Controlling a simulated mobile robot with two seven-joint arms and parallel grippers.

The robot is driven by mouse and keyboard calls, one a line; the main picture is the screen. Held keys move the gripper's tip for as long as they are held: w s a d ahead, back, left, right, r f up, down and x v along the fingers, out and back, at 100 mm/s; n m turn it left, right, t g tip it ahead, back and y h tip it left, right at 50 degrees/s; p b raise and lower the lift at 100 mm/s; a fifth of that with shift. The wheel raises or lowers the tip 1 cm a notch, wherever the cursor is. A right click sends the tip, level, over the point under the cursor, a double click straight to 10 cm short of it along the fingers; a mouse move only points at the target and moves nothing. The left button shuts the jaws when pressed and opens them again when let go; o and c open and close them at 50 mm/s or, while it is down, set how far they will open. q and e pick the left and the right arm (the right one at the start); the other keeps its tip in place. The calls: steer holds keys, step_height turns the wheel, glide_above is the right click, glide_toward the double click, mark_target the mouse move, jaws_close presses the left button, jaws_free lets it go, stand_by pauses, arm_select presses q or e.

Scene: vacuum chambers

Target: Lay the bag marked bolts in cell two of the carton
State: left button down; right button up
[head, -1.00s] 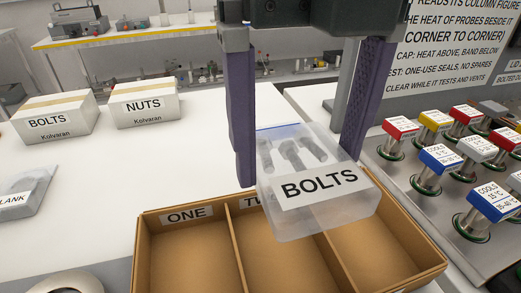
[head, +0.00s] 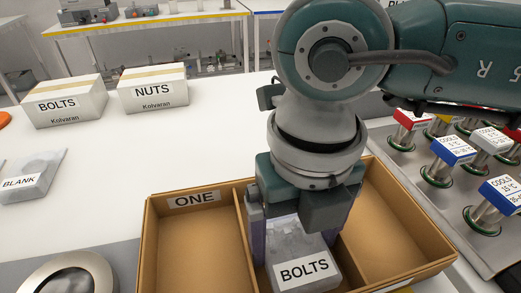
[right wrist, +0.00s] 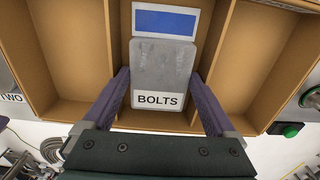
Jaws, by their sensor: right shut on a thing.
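The clear bag marked bolts (head: 303,270) is inside the middle cell of the open brown carton (head: 147,240), between the two dividers. My right gripper (head: 294,235) reaches down into that cell and is shut on the bag. Whether the bag rests on the cell floor I cannot tell. The cell's own label is hidden behind my right arm. The left cell is marked one and is empty. My left gripper is not in view.
A bag marked blank (head: 30,178) lies on the white table at left. White boxes marked bolts (head: 63,102) and nuts (head: 152,89) stand behind it. A ring-shaped object (head: 72,275) is at front left. A panel of capped probes (head: 455,150) stands close on the carton's right.

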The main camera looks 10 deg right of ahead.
mark_target(295, 245)
steer(key=shift+f, duration=0.1)
steer(key=o, duration=1.2)
steer(key=shift+o, duration=0.2)
step_height(295, 245, up, 12)
steer(key=shift+p, duration=0.35)
